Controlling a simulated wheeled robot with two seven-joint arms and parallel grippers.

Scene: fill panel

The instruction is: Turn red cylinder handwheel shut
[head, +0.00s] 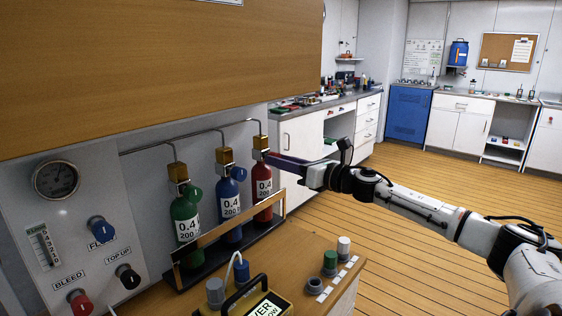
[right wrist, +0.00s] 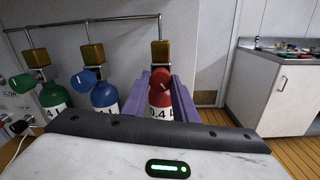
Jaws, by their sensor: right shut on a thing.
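The red cylinder (head: 262,188) stands at the right end of a row of three, with a brass block (head: 260,143) on top. Its red handwheel (right wrist: 161,79) faces me in the right wrist view; it is hidden behind the fingers in the head view. My right gripper (head: 275,160) reaches in from the right at the cylinder's neck. Its purple fingers (right wrist: 162,92) lie on either side of the red handwheel and are shut on it. My left gripper is in neither view.
A blue cylinder (head: 228,207) and a green cylinder (head: 186,226) with their own handwheels stand to the left. A rail (head: 232,220) runs in front of the cylinders. A wooden cabinet (head: 150,70) overhangs them. A bench with knobs (head: 330,262) stands in front.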

